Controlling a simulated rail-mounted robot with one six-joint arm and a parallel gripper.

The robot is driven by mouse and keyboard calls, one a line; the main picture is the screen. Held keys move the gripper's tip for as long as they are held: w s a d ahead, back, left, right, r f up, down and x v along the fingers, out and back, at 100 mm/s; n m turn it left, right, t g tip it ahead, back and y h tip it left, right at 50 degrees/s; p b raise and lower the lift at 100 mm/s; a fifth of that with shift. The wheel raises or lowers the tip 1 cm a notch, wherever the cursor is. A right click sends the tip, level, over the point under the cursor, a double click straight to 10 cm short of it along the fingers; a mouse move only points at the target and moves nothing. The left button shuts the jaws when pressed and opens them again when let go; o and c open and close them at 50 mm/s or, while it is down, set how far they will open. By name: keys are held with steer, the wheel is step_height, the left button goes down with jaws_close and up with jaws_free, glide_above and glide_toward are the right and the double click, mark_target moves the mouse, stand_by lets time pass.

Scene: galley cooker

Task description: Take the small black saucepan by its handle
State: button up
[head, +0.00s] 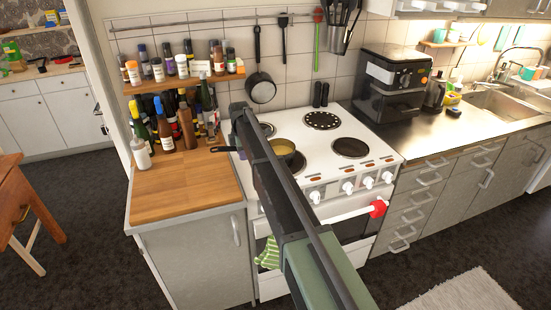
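My arm crosses the picture from the bottom up to the left of the stove. I cannot make out my gripper's fingers, so its position relative to either handle is not shown.
Bottles (166,130) crowd the back of the wooden counter (185,190), under a spice shelf (190,79). A black air fryer (392,84) stands right of the stove (365,135). A red-ended white bar (350,213) crosses the oven front. The counter's front is clear.

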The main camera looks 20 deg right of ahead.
jaws_close()
steer(key=shift+r, duration=0.1)
